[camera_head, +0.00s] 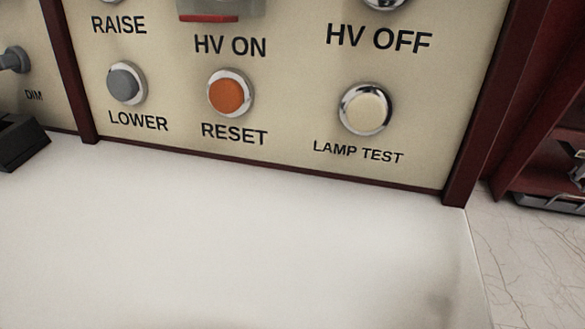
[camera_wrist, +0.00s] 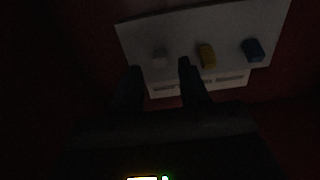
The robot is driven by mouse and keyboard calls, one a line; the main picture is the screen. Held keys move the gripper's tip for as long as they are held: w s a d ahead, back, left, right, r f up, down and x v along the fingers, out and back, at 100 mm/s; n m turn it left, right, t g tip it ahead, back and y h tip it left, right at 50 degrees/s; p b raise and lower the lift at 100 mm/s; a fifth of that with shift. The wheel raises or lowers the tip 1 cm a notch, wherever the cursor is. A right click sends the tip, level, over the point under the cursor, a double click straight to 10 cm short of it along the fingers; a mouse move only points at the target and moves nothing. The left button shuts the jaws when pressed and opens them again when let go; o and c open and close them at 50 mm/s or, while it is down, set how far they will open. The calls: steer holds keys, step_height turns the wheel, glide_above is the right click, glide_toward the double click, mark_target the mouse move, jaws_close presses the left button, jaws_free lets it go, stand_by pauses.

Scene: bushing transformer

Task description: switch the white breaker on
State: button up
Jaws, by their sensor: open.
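In the dark wrist view, a pale panel (camera_wrist: 185,28) carries three small breakers in a row. The white breaker (camera_wrist: 159,56) is at the left, a yellow breaker (camera_wrist: 207,56) in the middle and a blue breaker (camera_wrist: 253,49) at the right. My gripper (camera_wrist: 160,69) is open, its two dark fingers pointing at the panel. In the picture the white breaker lies between and just beyond the fingertips. I cannot tell how far away it is or which way its lever is set. The head view shows neither the breakers nor clearly my gripper.
The head view shows a cream control panel (camera_head: 290,120) with an orange RESET button (camera_head: 230,95), a grey LOWER button (camera_head: 124,84) and a LAMP TEST button (camera_head: 366,109). A bare white surface (camera_head: 220,245) lies in front. A black block (camera_head: 22,142) shows at the left edge.

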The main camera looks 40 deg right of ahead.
steer(key=shift+x, duration=0.95)
steer(key=shift+c, duration=0.3)
jaws_close()
